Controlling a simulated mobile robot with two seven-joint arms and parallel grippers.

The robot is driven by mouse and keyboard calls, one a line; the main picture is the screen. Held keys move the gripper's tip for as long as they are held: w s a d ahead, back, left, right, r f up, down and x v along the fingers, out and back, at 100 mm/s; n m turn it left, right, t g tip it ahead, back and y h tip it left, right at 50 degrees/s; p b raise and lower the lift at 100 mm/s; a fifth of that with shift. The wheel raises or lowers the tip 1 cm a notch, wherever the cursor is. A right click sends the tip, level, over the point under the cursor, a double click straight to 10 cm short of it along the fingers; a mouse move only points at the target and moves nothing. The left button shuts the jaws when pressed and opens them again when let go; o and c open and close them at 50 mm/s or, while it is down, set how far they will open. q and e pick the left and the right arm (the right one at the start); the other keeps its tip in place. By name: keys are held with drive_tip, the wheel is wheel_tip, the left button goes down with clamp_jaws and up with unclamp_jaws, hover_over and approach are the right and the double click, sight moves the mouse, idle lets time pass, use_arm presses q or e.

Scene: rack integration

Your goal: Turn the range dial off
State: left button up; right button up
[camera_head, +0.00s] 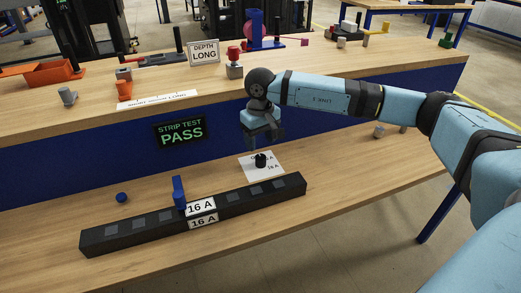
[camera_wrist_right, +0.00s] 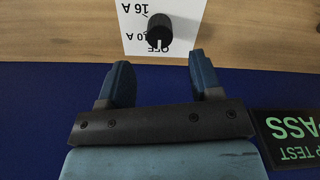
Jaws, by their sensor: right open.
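The range dial (camera_head: 260,160) is a small black knob standing on a white card (camera_head: 254,175) on the lower wooden bench. It also shows in the right wrist view (camera_wrist_right: 159,28), where upside-down labels including 16 A and OFF surround it. A pale mark shows at its lower edge there, near OFF; I cannot tell the setting for certain. My right gripper (camera_head: 264,143) hangs just above and behind the dial. In the right wrist view its two blue fingers (camera_wrist_right: 160,66) are spread and empty, with the dial beyond the gap. My left gripper is out of view.
A long black strip (camera_head: 150,222) with 16 A labels and an upright blue lever (camera_head: 179,193) lies in front. A blue knob (camera_head: 121,198) sits left. A STRIP TEST PASS display (camera_head: 181,132) is on the blue panel.

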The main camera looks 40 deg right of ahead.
sight(260, 157)
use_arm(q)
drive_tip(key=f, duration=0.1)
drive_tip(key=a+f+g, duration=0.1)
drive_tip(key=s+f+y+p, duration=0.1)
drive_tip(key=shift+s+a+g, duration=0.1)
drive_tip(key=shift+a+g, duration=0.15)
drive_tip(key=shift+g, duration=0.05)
use_arm(e)
wheel_tip(260, 157, up, 7)
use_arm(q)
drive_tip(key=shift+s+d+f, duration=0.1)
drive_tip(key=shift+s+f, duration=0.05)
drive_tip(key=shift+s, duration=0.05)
